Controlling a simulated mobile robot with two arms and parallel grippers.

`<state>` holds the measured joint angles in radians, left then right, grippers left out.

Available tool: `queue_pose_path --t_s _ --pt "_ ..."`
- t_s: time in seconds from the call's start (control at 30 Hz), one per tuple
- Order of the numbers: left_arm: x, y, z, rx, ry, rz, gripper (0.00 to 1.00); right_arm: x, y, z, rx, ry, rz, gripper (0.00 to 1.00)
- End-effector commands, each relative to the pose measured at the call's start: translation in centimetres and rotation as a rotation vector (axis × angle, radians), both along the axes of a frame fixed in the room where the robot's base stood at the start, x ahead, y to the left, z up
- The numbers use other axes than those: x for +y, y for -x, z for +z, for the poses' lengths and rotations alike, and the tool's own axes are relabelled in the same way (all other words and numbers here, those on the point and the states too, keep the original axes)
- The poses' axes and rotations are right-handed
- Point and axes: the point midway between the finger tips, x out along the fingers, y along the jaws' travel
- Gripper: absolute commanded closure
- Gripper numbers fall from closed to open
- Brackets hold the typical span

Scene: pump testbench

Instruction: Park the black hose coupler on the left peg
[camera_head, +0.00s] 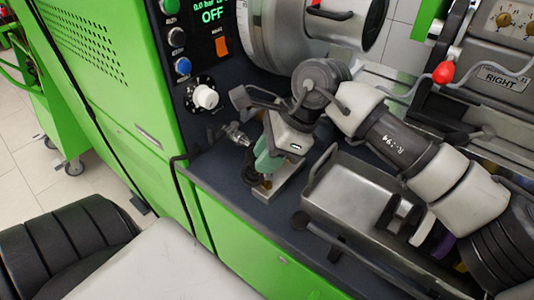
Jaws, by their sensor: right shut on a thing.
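My right gripper (267,165) reaches in from the right over the bench top, its pale green fingers pointing down. It is shut on a small dark piece with a brass-coloured part, which looks like the black hose coupler (262,184); the fingers hide much of it. A light metal block or bracket (287,184) stands right by the fingertips. I cannot tell whether the coupler touches it. The left peg cannot be made out clearly. My left gripper is not in view.
A metal tray (345,200) with dark, white and purple items stands right of the gripper. A metal fitting (236,135) sticks out from the control panel, below a white knob (205,97). A black cable (183,205) runs down the green cabinet (110,75). The bench front edge is close.

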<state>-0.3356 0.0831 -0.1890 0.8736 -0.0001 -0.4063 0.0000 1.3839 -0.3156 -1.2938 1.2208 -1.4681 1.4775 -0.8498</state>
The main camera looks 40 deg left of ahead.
Motion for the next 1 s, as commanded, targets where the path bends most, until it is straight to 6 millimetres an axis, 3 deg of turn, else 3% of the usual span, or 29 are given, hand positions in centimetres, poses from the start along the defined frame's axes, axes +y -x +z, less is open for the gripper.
queue_pose_path --t_s 0.63,1.0 --pt "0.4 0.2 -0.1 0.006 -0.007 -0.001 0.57 0.0 0.0 0.0 0.0 0.0 0.0 1.0" --pt "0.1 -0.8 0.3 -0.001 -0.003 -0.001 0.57 0.0 0.0 -0.1 0.0 0.0 0.0 1.0"
